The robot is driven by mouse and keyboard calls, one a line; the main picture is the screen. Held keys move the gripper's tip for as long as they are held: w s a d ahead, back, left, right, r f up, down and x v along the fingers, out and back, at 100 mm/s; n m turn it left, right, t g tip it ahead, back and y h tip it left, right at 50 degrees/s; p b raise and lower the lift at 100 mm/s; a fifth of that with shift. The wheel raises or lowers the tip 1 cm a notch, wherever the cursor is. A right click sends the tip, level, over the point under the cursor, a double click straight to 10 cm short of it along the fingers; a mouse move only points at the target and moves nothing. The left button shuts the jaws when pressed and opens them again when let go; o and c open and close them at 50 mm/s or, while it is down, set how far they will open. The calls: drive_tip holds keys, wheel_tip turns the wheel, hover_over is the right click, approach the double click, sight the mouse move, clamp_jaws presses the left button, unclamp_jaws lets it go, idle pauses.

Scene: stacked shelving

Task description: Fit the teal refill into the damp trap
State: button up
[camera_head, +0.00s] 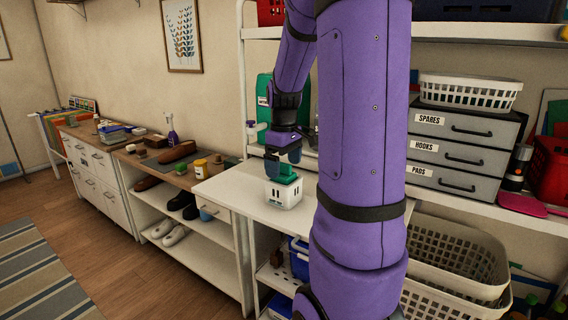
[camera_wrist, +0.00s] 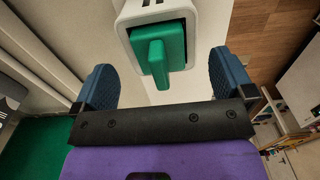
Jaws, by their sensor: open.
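The damp trap is a white box with dark slots (camera_head: 284,194), standing on the white shelf top; its rim also shows in the wrist view (camera_wrist: 214,22). The teal refill (camera_head: 284,175) sits in the trap's top opening, with its raised grip (camera_wrist: 158,62) standing up. I cannot tell how deep it sits. My gripper (camera_head: 283,155) is just above the refill. In the wrist view my gripper (camera_wrist: 160,72) is open, with a blue finger on each side of the refill and clear gaps to both.
Grey drawers (camera_head: 460,150) marked SPARES, HOOKS and PADS stand to the right, with a white basket (camera_head: 470,92) on top. A low bench with jars and boxes stands left. The white shelf top (camera_head: 235,187) is bare left of the trap.

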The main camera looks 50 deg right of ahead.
wheel_tip(320, 180, up, 11)
idle(0.6)
drive_tip(key=shift+f, duration=0.1)
idle(0.4)
drive_tip(key=s+a+t, duration=0.1)
drive_tip(key=s+a, duration=0.3)
drive_tip(key=a, duration=0.5)
drive_tip(key=s+a+t, duration=0.2)
drive_tip(key=s+a, duration=0.1)
drive_tip(key=a, duration=0.5)
drive_tip(key=s+a+m+t, duration=0.1)
drive_tip(key=s+a, duration=0.3)
drive_tip(key=a, duration=0.5)
drive_tip(key=shift+s+a+f+t, duration=0.2)
drive_tip(key=shift+s+a+t, duration=0.15)
drive_tip(key=shift+t, duration=0.35)
